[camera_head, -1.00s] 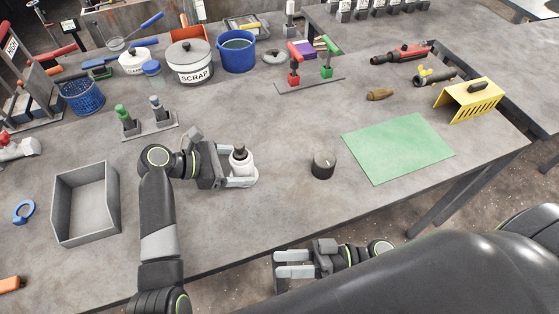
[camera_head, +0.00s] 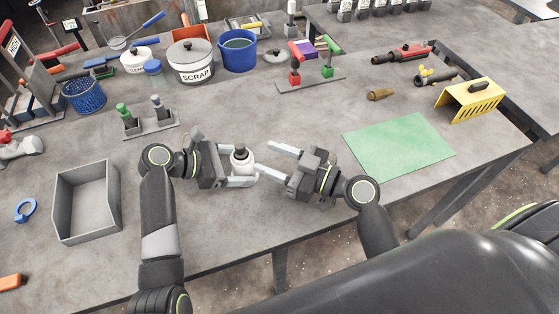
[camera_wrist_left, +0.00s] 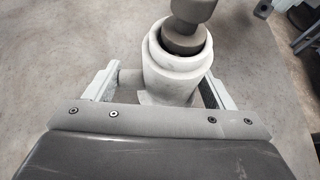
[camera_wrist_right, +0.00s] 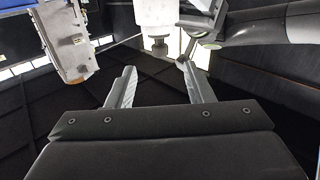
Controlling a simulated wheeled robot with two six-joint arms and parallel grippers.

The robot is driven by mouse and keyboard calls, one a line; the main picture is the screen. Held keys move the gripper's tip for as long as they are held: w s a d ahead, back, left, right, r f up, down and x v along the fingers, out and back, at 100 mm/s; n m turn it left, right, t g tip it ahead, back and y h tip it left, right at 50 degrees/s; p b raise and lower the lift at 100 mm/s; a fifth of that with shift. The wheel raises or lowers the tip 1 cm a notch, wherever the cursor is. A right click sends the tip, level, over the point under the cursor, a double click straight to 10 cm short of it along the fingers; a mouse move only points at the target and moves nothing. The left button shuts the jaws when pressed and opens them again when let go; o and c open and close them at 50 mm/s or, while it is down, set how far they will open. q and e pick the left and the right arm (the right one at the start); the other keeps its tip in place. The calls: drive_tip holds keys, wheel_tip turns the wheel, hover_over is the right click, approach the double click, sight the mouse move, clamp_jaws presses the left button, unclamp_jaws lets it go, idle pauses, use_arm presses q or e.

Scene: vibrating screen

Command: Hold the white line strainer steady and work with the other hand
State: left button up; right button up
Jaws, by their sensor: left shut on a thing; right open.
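The white line strainer (camera_head: 241,164) stands upright at the middle of the table with a dark grey plug in its top. My left gripper (camera_head: 246,167) is shut on its body from the left. In the left wrist view the white strainer body (camera_wrist_left: 178,78) sits between the two fingers, with the grey plug (camera_wrist_left: 188,38) above. My right gripper (camera_head: 264,160) is open and empty just right of the strainer, its fingers pointing at it. In the right wrist view its spread fingers (camera_wrist_right: 160,85) hold nothing; a white block with a dark knob shows beyond them.
A green mat (camera_head: 400,148) lies to the right. An open grey tray (camera_head: 88,203) is at the left. A stand with green and grey tools (camera_head: 150,127) is behind my left gripper. The SCRAP pot (camera_head: 190,65) and blue bucket (camera_head: 238,50) stand farther back.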

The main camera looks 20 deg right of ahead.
use_arm(q)
drive_tip(key=shift+f, duration=0.15)
use_arm(e)
drive_tip(key=x, duration=1)
drive_tip(key=shift+w+a+f, duration=0.1)
drive_tip(key=shift+w+a, duration=0.05)
drive_tip(key=shift+a, duration=0.05)
clamp_jaws()
wheel_tip(320, 180, up, 8)
idle(1.8)
idle(0.7)
wheel_tip(320, 180, up, 7)
hover_over(235, 146)
drive_tip(key=w, duration=0.1)
drive_tip(key=shift+w+a+f, duration=0.1)
drive_tip(key=shift+w+a, duration=0.1)
drive_tip(key=shift+a, duration=0.15)
use_arm(q)
drive_tip(key=o, duration=0.7)
drive_tip(key=shift+w, duration=0.15)
use_arm(e)
drive_tip(key=shift+w, duration=0.1)
